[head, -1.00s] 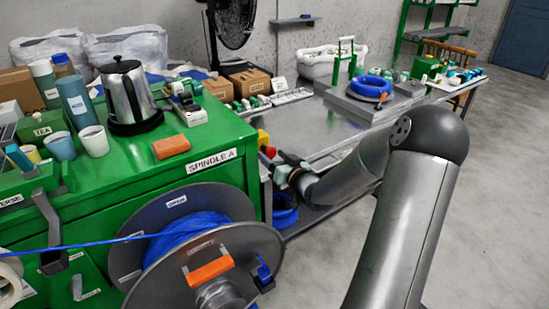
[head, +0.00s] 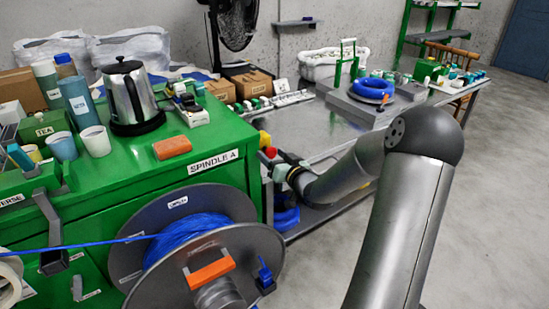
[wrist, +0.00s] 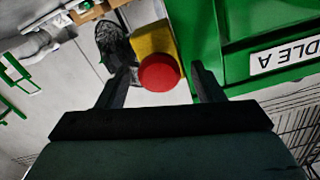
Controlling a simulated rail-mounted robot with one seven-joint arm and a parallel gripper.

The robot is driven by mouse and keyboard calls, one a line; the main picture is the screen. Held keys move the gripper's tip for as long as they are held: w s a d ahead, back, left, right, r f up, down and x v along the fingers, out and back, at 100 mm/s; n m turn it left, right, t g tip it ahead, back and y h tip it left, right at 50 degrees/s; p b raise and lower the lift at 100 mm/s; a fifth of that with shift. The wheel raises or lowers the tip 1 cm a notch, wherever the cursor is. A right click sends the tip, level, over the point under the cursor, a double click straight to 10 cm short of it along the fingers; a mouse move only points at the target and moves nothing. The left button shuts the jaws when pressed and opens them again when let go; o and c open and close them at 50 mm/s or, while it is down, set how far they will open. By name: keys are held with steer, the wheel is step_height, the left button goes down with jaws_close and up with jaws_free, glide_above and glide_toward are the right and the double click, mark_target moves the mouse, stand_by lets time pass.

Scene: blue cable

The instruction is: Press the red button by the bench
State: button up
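The red button (head: 270,152) sits on a yellow housing (head: 264,138) at the right side of the green bench (head: 215,135). In the wrist view the round red button (wrist: 160,73) shows between my fingers, in front of its yellow housing (wrist: 149,40). My gripper (wrist: 162,67) is open, with one dark finger on each side of the button and nothing held. In the head view my gripper (head: 282,167) is close beside the button, small and partly hard to make out. I cannot tell whether anything touches the button.
A cable reel (head: 215,265) with blue cable stands in front of the green bench. A kettle (head: 131,95), cups and an orange block (head: 171,148) are on the bench top. A metal table (head: 325,130) with a blue cable coil (head: 373,88) is behind my arm. Floor at right is clear.

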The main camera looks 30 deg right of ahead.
steer(key=s+d, duration=0.2)
steer(key=s, duration=1.5)
steer(key=shift+s+d, duration=0.15)
steer(key=shift+d, duration=0.1)
